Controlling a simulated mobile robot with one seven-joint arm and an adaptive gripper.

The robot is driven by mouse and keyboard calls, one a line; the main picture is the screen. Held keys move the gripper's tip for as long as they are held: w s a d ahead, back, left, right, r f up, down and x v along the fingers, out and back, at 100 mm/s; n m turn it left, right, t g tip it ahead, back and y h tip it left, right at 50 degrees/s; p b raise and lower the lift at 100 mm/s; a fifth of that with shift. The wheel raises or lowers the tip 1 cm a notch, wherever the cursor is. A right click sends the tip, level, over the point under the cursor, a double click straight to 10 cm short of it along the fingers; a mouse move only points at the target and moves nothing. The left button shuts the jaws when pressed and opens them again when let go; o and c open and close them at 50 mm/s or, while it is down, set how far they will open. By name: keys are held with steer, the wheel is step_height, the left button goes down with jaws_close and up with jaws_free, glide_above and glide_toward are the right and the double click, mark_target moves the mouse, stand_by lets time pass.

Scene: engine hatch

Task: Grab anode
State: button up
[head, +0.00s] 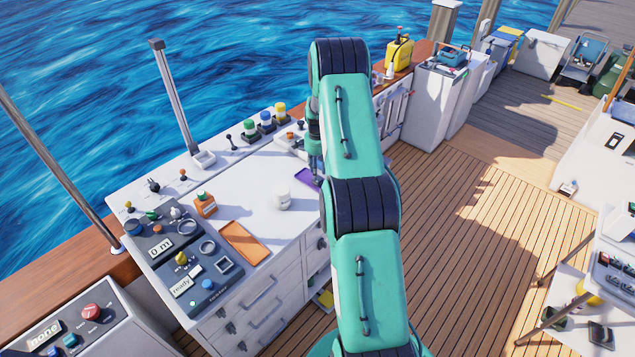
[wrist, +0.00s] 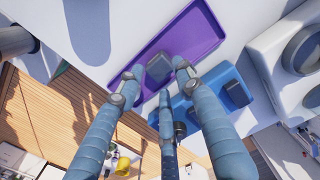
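A small grey block (wrist: 158,68), which looks like the anode, lies on the purple tray (wrist: 200,35) in the wrist view. My gripper (wrist: 158,76) is open, with blue-grey fingers spread on either side of the block and a third finger below it. No clear contact with the block shows, and the height above it is hard to judge. In the head view the purple tray (head: 305,177) shows only partly beside my arm. The block is hidden there, and my gripper (head: 315,165) is mostly hidden behind my arm.
A blue fixture (wrist: 205,98) with a second dark grey piece (wrist: 237,93) is close to the tray. Wooden deck (head: 455,240) is open at right.

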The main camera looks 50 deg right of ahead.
steer(key=shift+f, duration=0.1)
steer(key=shift+s+d+f, duration=0.1)
steer(key=shift+f, duration=2.35)
jaws_close()
